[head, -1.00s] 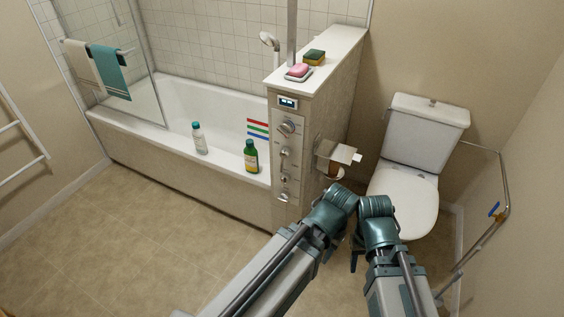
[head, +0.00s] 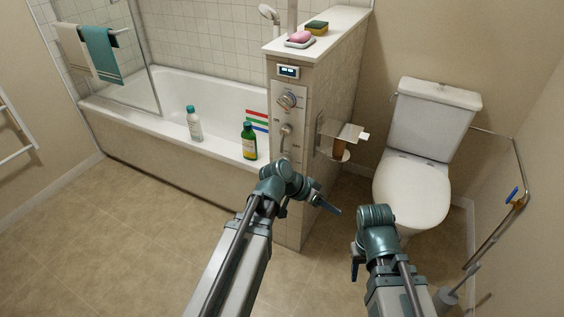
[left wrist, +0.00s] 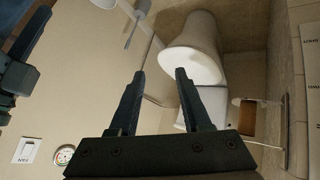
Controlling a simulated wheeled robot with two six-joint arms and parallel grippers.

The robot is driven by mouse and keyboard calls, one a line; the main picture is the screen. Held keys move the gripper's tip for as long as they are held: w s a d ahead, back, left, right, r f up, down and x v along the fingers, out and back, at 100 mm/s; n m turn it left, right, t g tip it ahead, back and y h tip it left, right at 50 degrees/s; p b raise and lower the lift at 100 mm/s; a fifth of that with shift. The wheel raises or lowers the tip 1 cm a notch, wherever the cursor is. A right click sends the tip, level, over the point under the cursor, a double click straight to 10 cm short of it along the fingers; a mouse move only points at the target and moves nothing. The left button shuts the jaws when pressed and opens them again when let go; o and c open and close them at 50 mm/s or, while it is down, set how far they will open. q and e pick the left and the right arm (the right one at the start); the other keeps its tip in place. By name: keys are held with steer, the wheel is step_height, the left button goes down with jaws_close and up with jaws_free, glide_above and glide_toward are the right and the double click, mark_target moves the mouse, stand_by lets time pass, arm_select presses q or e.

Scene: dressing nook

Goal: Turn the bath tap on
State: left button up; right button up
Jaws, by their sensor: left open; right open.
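The tap panel (head: 291,120) is a pale plate on the end face of the tiled partition at the bath's foot. It has a round dial (head: 288,100) at the top and a lever-like control (head: 286,131) below it. My left gripper (head: 327,203) is in front of the partition, low and to the right of the panel, and touches no control. In the left wrist view its two fingers (left wrist: 160,76) are apart with nothing between them. My right gripper (head: 357,262) is lower right, mostly hidden behind its own wrist, away from the panel.
The bath (head: 150,122) has a white bottle (head: 194,124) and a green bottle (head: 249,142) on its rim. A paper holder (head: 340,133) juts from the partition's right side, near the toilet (head: 412,190). Soap (head: 300,37) and a sponge (head: 317,27) lie on top. The left floor is clear.

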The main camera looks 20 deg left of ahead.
arm_select(q)
steer(key=w+a+f+t+h+b, duration=0.1)
steer(key=w+a+f+t+b, duration=0.1)
steer(key=w+a+t+b, duration=0.8)
steer(key=n+t+y+b, duration=0.3)
steer(key=b, duration=0.1)
glide_toward(282, 144)
steer(key=x, duration=1)
steer(key=shift+w+a+f, duration=0.1)
steer(key=shift+w+f, duration=0.05)
steer(key=shift+w, duration=0.2)
arm_select(e)
step_height(282, 144, down, 16)
arm_select(q)
steer(key=shift+c, duration=0.3)
jaws_close()
